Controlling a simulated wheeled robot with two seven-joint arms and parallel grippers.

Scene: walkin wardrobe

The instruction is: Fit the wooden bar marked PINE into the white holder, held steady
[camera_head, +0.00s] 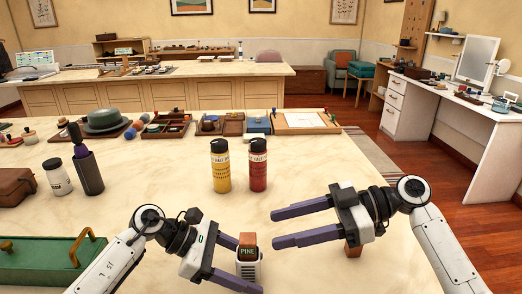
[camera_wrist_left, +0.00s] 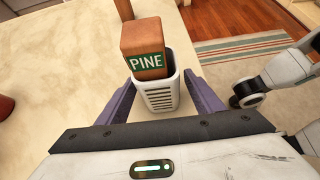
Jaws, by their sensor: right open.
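The wooden bar marked PINE (camera_head: 248,247) stands in the white holder (camera_head: 248,271), its upper part and green label showing above the rim. In the left wrist view the bar (camera_wrist_left: 144,40) rises from the slotted holder (camera_wrist_left: 160,97), and its lower end is hidden inside. My left gripper (camera_head: 249,267) has a purple finger on each side of the holder and is shut on it. My right gripper (camera_head: 274,228) is open and empty, its fingers pointing left, above the table and to the right of the bar.
A second wooden block (camera_head: 353,251) stands under my right gripper, partly hidden. Yellow (camera_head: 220,168) and red (camera_head: 258,172) bottles stand behind the grippers. A green case (camera_head: 45,262) lies at the left. Trays line the table's far edge. The table between bottles and right gripper is clear.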

